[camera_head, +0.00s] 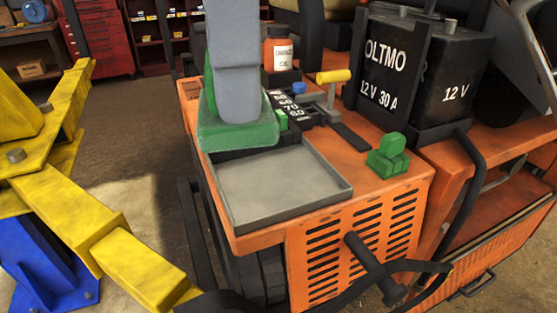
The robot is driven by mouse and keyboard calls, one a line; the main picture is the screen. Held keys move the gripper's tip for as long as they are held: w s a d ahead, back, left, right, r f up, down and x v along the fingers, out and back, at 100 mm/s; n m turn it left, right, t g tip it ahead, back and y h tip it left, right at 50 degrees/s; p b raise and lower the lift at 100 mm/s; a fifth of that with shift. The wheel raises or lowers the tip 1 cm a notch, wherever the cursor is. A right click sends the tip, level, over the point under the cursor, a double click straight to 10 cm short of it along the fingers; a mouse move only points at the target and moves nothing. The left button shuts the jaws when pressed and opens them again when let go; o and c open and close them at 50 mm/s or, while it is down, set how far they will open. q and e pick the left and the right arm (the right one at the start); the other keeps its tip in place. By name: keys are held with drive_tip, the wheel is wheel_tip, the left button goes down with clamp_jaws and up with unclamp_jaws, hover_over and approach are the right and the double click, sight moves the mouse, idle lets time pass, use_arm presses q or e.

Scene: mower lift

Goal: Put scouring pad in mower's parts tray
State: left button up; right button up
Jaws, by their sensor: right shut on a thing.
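The mower's parts tray (285,185) is a shallow grey, empty-looking pan on the orange mower's top, near its front edge. My right gripper (239,112) comes down from the top of the view, grey, and is shut on the green scouring pad (235,138). The pad shows around and below the grey finger, at the tray's far left edge. Whether it touches the mower top or hangs just above it, I cannot tell. The finger hides the pad's middle. My left gripper is not in view.
A black battery (420,75) stands back right. A small green block-like piece (388,155) lies right of the tray. Yellow lift arms (85,215) fill the left. The tray's middle is clear.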

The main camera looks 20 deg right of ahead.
drive_tip(key=s+a+f+n, duration=0.1)
drive_tip(key=s+f+n, duration=0.1)
drive_tip(key=s, duration=0.2)
drive_tip(key=w+d+f, duration=0.1)
drive_tip(key=w+f, duration=0.1)
drive_tip(key=w, duration=0.1)
drive_tip(key=w+d+f, duration=0.1)
drive_tip(key=w+f, duration=0.2)
drive_tip(key=w, duration=0.1)
drive_tip(key=w+d+f, duration=0.2)
drive_tip(key=w+f, duration=0.1)
drive_tip(key=w, duration=0.1)
drive_tip(key=shift+p, duration=0.4)
drive_tip(key=shift+w+d+f, duration=0.2)
drive_tip(key=shift+w+f, duration=0.35)
drive_tip(key=shift+f, duration=0.05)
drive_tip(key=f, duration=0.2)
drive_tip(key=shift+w+d+f, duration=0.1)
drive_tip(key=shift+w+f, duration=0.1)
drive_tip(key=shift+f, duration=0.55)
